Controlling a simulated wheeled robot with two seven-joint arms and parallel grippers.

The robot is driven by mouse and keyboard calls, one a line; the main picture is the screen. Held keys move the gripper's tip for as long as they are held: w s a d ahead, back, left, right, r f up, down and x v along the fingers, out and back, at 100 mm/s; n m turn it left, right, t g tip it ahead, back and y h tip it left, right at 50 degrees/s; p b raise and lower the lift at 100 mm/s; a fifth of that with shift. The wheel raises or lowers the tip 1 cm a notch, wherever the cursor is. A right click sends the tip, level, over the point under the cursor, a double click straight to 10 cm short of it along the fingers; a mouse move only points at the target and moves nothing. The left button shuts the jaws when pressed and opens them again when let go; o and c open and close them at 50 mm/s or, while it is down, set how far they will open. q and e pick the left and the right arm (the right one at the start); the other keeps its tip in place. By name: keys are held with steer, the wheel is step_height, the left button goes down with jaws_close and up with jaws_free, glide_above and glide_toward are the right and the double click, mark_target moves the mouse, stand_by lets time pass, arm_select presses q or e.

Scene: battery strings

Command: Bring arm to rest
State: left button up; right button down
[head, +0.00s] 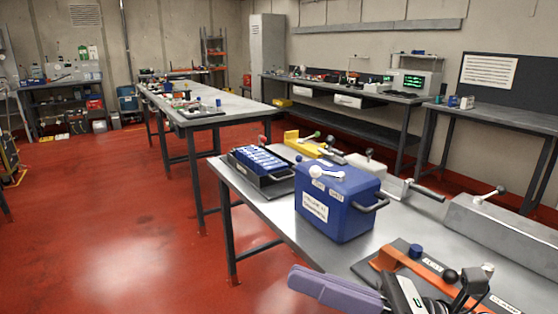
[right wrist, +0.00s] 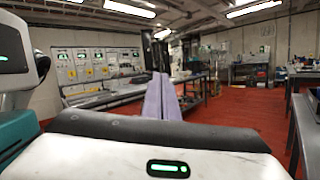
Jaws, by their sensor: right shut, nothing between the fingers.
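My right gripper (head: 300,278) comes in at the bottom of the head view, its purple fingers pointing left and pressed together with nothing between them. It is in front of the near edge of the steel workbench (head: 262,199) as seen from the head. In the right wrist view the fingers (right wrist: 160,84) stand side by side, closed, against the open room. A blue box (head: 337,205) with a white lever and labels stands on the bench, beyond the gripper and apart from it. My left gripper is not in view.
A black tray of blue cells (head: 260,166) stands left of the box. An orange-handled device (head: 425,275) lies on the bench close to my right arm. A grey lidded unit (head: 500,222) is at the right. The red floor (head: 120,220) to the left is clear.

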steer(key=w+d+f+m+t+h, duration=0.2)
steer(key=d+f+m+t+h, duration=0.3)
steer(key=m, duration=0.6)
steer(key=w+d+f+m+t+h, duration=0.1)
steer(key=w+f+m+t+h, duration=0.2)
steer(key=f+m, duration=0.55)
steer(key=w+d+f+m+t+h, duration=0.1)
steer(key=d+f+m+t+h, duration=0.3)
steer(key=m, duration=0.8)
steer(key=s+f+m+g+h, duration=0.3)
steer(key=s+f+m, duration=0.4)
steer(key=f, duration=0.5)
steer(key=s+d+f+m+g+h+p, duration=0.1)
steer(key=s+f+m+g+h, duration=0.2)
steer(key=s+f, duration=0.7)
step_height(320, 180, down, 2)
steer(key=m+g, duration=0.2)
steer(key=m, duration=0.2)
steer(key=shift+s+f+m, duration=0.2)
steer(key=shift+s+m, duration=0.1)
steer(key=shift+m, duration=0.05)
